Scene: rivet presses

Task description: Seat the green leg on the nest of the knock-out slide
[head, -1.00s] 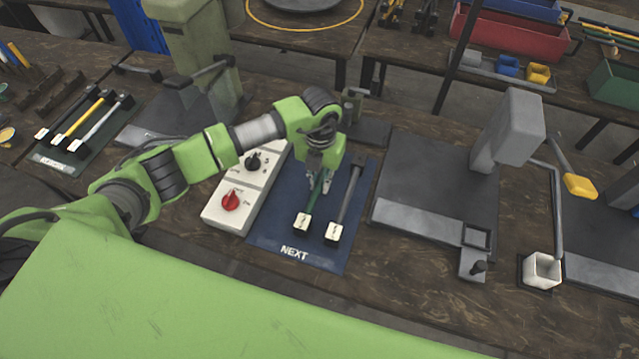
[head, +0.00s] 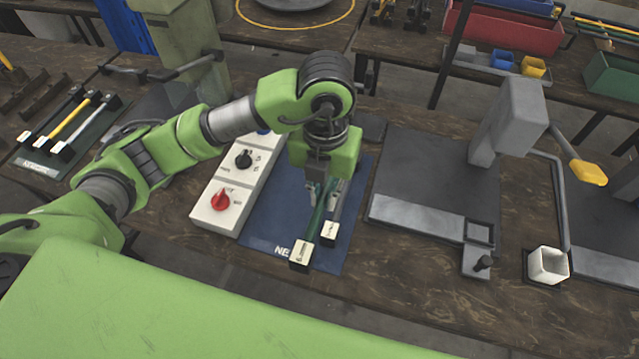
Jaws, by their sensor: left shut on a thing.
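My left gripper (head: 325,193) is shut on the green leg (head: 318,220), above the blue mat (head: 265,222). The leg is a green rod with a pale labelled block at its near end, and its far end is hidden by the gripper. A grey leg (head: 332,217) with a similar block lies on the mat just right of it, partly hidden. To the right, a grey press (head: 505,125) has a light grey slide strip (head: 415,215) ending in a square frame (head: 478,234), which appears empty, with a dark knob (head: 483,262) beside it. My right gripper is not in view.
A white control box (head: 222,198) with a red knob stands left of the mat. A white square cup (head: 547,264) and a yellow-handled lever (head: 588,173) are at the right. Other legs lie on a green mat (head: 42,165) at far left. Bare wood lies in front of the slide.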

